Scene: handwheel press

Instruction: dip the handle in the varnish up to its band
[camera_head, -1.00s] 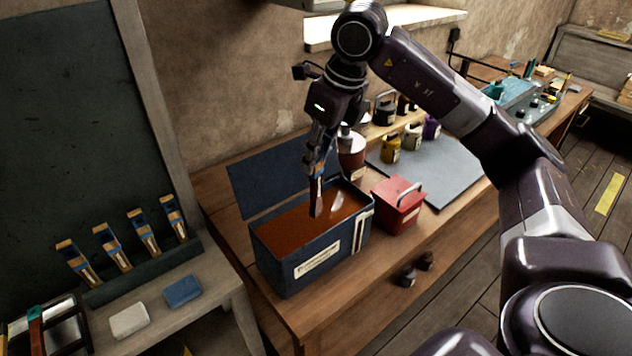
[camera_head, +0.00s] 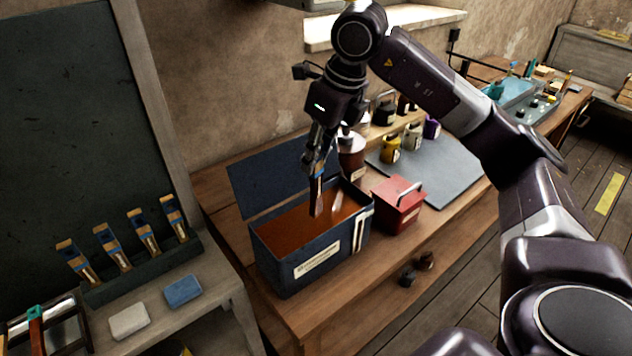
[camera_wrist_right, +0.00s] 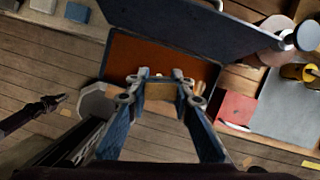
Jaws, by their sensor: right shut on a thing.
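My right gripper (camera_head: 318,168) is shut on the handle (camera_head: 316,198) and holds it upright, dark end down, over the open blue tin. In the right wrist view the gripper (camera_wrist_right: 160,88) has its fingers closed on the handle's tan upper end (camera_wrist_right: 158,92). The reddish-brown varnish (camera_head: 285,230) fills the tin (camera_head: 282,267). The handle's lower end is at or just above the varnish surface; I cannot tell whether it touches. The band is not clear, partly hidden by the fingers. A dark arm end, seemingly my left gripper (camera_wrist_right: 50,103), shows at the left of the wrist view.
The tin's lid (camera_head: 270,178) stands open behind it. A red box (camera_head: 397,207) with a metal handle is close on the right. Several jars stand behind on a grey mat (camera_head: 445,170). Several similar handles stand in a rack (camera_head: 140,268) on the left, beside two blocks.

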